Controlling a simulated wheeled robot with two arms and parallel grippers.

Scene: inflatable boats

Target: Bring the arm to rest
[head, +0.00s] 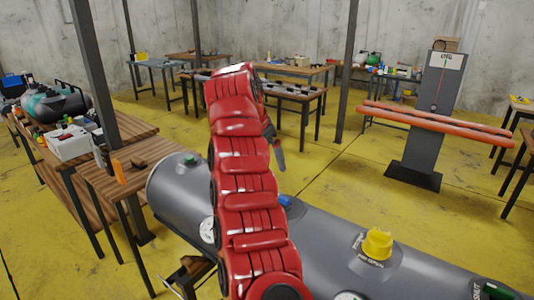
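A red jointed arm (245,185) of mine rises from the bottom centre, leaning slightly left towards its top. I take it for my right arm, as it leans in from right to left. A grey pointed gripper part (279,158) hangs beside its upper right side, above the grey tube. I see it edge-on and cannot tell whether it is open or shut. Nothing shows clearly in its grip. My other gripper is not in view.
A large grey tube (325,235) with a yellow cap (377,243) lies across the foreground, partly hidden by the arm. A wooden table (130,178) stands at left. A grey stand (432,120) holds orange bars (437,124) at right. Yellow floor between is open.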

